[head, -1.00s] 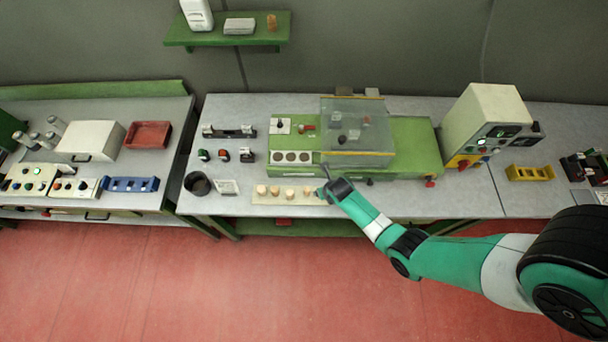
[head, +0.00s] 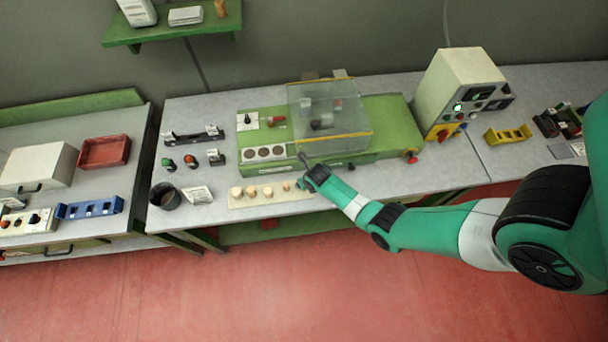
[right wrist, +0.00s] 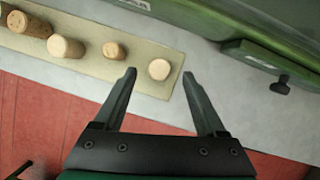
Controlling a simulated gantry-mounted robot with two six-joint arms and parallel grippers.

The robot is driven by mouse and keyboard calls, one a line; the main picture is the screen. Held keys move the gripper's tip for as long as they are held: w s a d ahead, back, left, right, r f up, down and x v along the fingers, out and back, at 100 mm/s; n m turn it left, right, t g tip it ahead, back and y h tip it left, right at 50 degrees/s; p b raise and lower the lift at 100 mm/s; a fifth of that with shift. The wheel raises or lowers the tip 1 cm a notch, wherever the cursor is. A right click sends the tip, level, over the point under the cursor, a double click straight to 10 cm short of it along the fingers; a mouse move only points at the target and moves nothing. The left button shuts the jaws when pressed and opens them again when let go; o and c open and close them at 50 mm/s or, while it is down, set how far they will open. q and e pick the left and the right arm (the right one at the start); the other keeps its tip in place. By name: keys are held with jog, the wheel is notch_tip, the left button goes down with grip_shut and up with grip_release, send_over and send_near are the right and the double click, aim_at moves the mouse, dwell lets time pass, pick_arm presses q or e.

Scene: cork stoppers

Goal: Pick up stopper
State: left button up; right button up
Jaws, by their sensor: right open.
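Several cork stoppers stand in a row on a pale strip (head: 270,200) at the front of the bench in the head view; one of them is a cork stopper (head: 251,192) left of the middle. In the right wrist view, a round stopper (right wrist: 159,69) at the strip's right end lies just beyond and between my open fingertips. A smaller stopper (right wrist: 114,51) and a larger stopper (right wrist: 66,47) lie to its left. My right gripper (right wrist: 160,76) is open and empty; in the head view, my right gripper (head: 303,172) hides the strip's right end. My left gripper is not in view.
A green machine (head: 395,130) with a clear cover (head: 335,105) stands just behind the strip. A dark cup (head: 165,195) and a paper card (head: 198,195) lie to the left. A grey control box (head: 462,85) stands at the right.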

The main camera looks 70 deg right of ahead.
jog(key=b+x, duration=0.1)
jog(key=x, duration=0.3)
jog(key=shift+w, duration=0.1)
jog(key=shift+r, duration=0.1)
grip_shut()
